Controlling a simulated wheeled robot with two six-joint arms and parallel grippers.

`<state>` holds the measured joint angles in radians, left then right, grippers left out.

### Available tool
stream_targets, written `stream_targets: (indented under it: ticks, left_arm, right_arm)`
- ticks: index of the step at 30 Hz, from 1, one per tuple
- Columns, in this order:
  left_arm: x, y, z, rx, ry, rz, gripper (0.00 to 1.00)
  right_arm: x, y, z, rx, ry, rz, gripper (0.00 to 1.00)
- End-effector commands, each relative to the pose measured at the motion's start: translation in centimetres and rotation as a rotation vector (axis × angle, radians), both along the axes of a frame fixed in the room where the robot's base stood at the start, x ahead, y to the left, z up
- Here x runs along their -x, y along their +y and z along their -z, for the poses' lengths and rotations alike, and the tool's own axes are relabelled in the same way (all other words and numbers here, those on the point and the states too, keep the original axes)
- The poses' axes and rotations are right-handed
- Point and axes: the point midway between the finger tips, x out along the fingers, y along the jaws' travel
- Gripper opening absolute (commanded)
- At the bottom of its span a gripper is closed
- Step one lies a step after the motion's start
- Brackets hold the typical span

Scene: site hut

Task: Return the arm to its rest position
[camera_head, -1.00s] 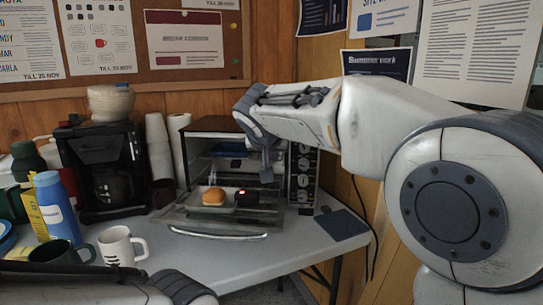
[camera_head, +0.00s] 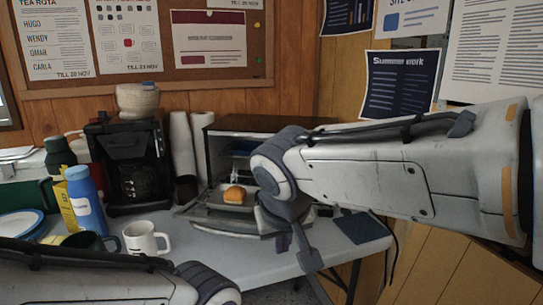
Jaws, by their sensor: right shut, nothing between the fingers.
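My right arm comes in from the right, across the front of the toaster oven (camera_head: 209,150). Its gripper (camera_head: 308,262) hangs downward past the table's front right part, in front of the oven, shut and empty. My left arm lies along the bottom left, and its gripper is out of the picture. The oven's door is down, with a tray (camera_head: 210,212) on it holding a bread roll (camera_head: 234,195). My right arm hides the oven's right side and part of the tray.
A dark mat (camera_head: 361,228) lies at the right. The floor in front is open.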

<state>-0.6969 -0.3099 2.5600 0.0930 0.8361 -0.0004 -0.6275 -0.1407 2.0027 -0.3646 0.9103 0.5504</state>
Motion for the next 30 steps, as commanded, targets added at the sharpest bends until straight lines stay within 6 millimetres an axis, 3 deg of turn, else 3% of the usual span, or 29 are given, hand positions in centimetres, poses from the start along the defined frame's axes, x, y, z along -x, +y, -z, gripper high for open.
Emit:
stream_targets:
  ticks: [1,3,6,13,15,23,30]
  left_arm:
    - [0.0,0.0,0.0,0.000,0.000,0.000,0.50]
    - [0.0,0.0,0.0,0.000,0.000,0.000,0.50]
    - [0.0,0.0,0.0,0.000,0.000,0.000,0.50]
    - [0.0,0.0,0.0,0.000,0.000,0.000,0.50]
    - [0.0,0.0,-2.5,-0.001,0.001,0.000,0.50]
    - [0.0,0.0,-8.8,0.000,0.000,0.000,0.50]
    - [0.0,0.0,-17.0,0.000,0.000,0.000,0.50]
  right_arm:
    - [2.8,-0.1,2.5,0.011,0.077,-0.063,0.00]
    - [6.2,-0.3,5.3,0.019,0.167,-0.141,0.00]
    - [10.5,-0.8,8.5,0.021,0.274,-0.235,0.00]
    - [19.3,-2.6,13.9,0.001,0.469,-0.400,0.00]
    - [19.3,-2.4,11.3,-0.002,0.469,-0.406,0.00]
    - [19.2,-2.4,5.0,0.000,0.467,-0.403,0.00]
    - [19.1,-2.4,-3.2,0.000,0.467,-0.403,0.00]
